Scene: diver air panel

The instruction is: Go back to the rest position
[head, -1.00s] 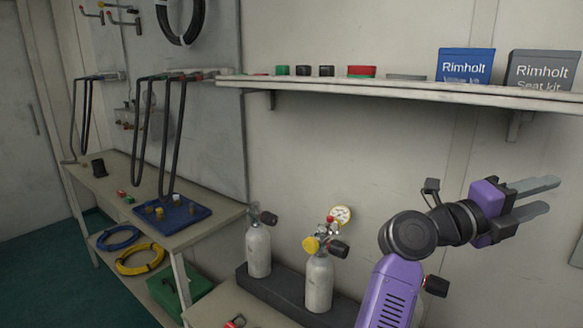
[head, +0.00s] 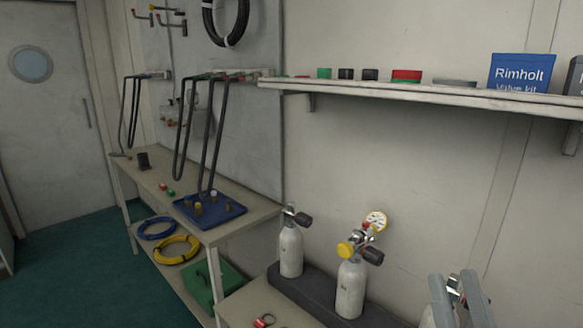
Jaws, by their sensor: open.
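My gripper (head: 457,290) is at the bottom right of the head view. Its two grey fingers point up and stand apart, with nothing seen gripped between them. The rest of my arm is below the picture edge. The fingers are to the right of the gas cylinder with the yellow knob and gauge (head: 351,290), apart from it in the picture. A bright metal part shows between and behind the fingers; I cannot tell what it is.
A second cylinder (head: 291,252) stands in the dark rack (head: 310,297). A wall shelf (head: 430,93) holds a blue box (head: 519,73) and coloured caps. A workbench (head: 150,185) with a blue tray (head: 225,212) stands left, hoses hanging above. Green floor (head: 80,270) is clear before the door (head: 55,110).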

